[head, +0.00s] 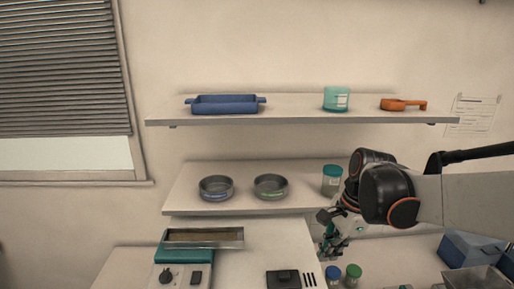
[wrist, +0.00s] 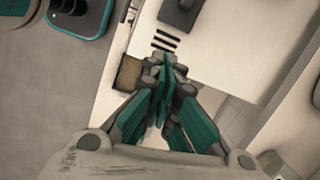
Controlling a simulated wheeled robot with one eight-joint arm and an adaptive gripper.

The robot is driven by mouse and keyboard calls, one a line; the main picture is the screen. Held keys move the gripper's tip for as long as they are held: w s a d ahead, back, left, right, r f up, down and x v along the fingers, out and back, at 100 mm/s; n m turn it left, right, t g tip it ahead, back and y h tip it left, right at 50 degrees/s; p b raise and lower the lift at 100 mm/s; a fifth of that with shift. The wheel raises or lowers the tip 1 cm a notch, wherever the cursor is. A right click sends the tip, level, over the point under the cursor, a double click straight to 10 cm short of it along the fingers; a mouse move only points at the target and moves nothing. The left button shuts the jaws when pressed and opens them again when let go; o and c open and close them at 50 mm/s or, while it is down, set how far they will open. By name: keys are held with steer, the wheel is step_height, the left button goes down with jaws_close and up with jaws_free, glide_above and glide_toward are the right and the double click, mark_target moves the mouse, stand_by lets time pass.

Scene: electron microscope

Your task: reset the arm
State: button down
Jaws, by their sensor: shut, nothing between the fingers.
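My gripper (head: 330,240) hangs at the end of my arm on the right side of the head view, in front of the right end of the lower shelf. In the wrist view my gripper (wrist: 164,75) has its teal fingers together at the tips, with nothing between them. Below it in the wrist view is the white top of a machine with dark slots (wrist: 168,42).
The lower shelf (head: 240,207) holds two round dishes and a jar (head: 332,180) close to my arm. Small capped jars (head: 352,275) stand below my gripper.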

steer(key=s+f+n+t+b, duration=0.2)
steer(key=s+f+n+b, duration=0.2)
steer(key=f+b, duration=0.3)
steer(key=s+f+n+t+h+b, duration=0.1)
steer(key=s+f+n+t+b, duration=0.1)
steer(key=s+f+n+b, duration=0.3)
steer(key=s+f+n+t+h+b, duration=0.1)
steer(key=s+f+n+b, duration=0.3)
steer(key=f+b, duration=0.5)
steer(key=n+t+b, duration=0.1)
steer(key=n+b, duration=0.1)
steer(key=shift+s+f+n, duration=0.25)
steer(key=shift+f+n, duration=0.1)
steer(key=shift+n, duration=0.05)
